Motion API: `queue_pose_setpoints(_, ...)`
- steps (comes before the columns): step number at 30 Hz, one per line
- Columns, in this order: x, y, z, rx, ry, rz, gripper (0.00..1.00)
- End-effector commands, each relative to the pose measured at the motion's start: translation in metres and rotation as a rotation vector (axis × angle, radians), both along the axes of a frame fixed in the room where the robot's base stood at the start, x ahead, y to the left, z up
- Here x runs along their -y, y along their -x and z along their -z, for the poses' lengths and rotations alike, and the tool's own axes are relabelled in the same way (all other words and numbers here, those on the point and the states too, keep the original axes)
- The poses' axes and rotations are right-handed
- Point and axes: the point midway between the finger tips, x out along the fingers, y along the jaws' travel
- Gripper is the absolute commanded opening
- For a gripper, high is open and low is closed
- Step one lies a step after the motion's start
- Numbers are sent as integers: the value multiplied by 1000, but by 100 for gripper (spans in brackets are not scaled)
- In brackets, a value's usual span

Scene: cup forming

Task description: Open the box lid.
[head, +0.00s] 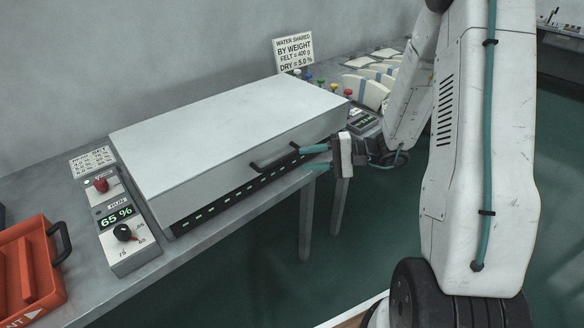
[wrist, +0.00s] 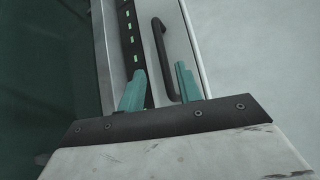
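The box (head: 220,160) is a wide grey case on the bench, and its flat pale lid (head: 225,125) lies down, closed. A black bar handle (head: 270,165) is on its front face, above a dark strip with green lights. My gripper (head: 306,158) is at the right end of the handle, with its two teal fingers apart. In the wrist view the handle (wrist: 162,50) runs up the picture, its near end between the fingertips (wrist: 159,72). The fingers show a gap to each side of the bar; contact is not visible.
A control panel (head: 122,230) with a red knob, a black dial and a "65 %" display is left of the box. An orange tray (head: 28,265) stands at the far left. A sign (head: 293,50) and several coloured buttons are behind right. The floor in front is clear.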

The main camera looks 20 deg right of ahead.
Motion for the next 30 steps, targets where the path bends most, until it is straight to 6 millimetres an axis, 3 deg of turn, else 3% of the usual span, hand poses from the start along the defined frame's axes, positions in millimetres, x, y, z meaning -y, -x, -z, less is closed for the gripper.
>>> queue_pose_setpoints(7, -9, -6, -2, 82, 26, -5, 34)
queue_pose_setpoints(21, -66, -34, 8, 79, 26, -6, 34)
queue_pose_setpoints(30, -70, -36, 9, 79, 26, -3, 34)
